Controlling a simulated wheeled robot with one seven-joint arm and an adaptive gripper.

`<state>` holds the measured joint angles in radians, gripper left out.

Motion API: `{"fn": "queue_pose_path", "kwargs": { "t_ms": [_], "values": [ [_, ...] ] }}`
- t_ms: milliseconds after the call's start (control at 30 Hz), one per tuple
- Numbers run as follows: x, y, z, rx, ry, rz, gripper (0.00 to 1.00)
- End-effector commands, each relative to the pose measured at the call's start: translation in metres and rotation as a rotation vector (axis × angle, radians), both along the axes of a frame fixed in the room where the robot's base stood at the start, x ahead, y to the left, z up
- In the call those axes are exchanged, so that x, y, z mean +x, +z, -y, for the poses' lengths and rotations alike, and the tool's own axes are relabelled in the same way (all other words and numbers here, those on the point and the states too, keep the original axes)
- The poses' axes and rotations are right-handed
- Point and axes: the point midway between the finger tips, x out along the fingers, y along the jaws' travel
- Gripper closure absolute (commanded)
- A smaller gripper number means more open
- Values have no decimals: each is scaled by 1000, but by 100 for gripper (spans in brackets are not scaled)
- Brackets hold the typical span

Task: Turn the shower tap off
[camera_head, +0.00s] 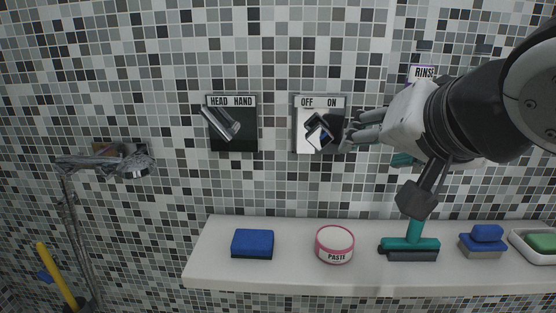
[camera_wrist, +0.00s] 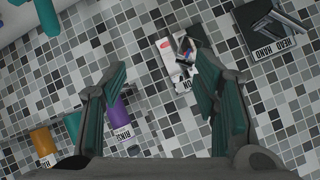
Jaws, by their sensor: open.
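The shower tap is a square plate (camera_head: 302,140) labelled OFF on the left and ON on the right, on the tiled wall. Its shiny lever (camera_head: 318,128) sits right of the plate's middle; its exact angle is hard to tell. My gripper (camera_head: 357,132) is open and empty, just right of the plate with its fingers toward it. In the wrist view, the lever (camera_wrist: 186,44) lies beyond the tip of the right finger of my gripper (camera_wrist: 160,72), which hides part of the plate. I cannot tell whether they touch.
A HEAD/HAND plate (camera_head: 236,138) with its own lever is to the left. Below, a white shelf (camera_head: 292,272) holds a blue sponge (camera_head: 252,243), a paste jar (camera_head: 335,246) and a teal squeegee (camera_head: 409,246). A shower head (camera_head: 135,167) hangs at far left.

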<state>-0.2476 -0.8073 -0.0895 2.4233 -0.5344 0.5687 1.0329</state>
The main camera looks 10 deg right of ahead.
Motion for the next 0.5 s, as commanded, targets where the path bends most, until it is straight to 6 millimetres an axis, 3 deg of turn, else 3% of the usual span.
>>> {"fn": "queue_pose_path", "kwargs": {
  "t_ms": [33,200,500],
  "values": [
    [9,-11,-3,34,-4,44,45],
    [27,-12,-10,159,-19,172,45],
    [37,-8,-19,283,-14,274,45]
  ]
}}
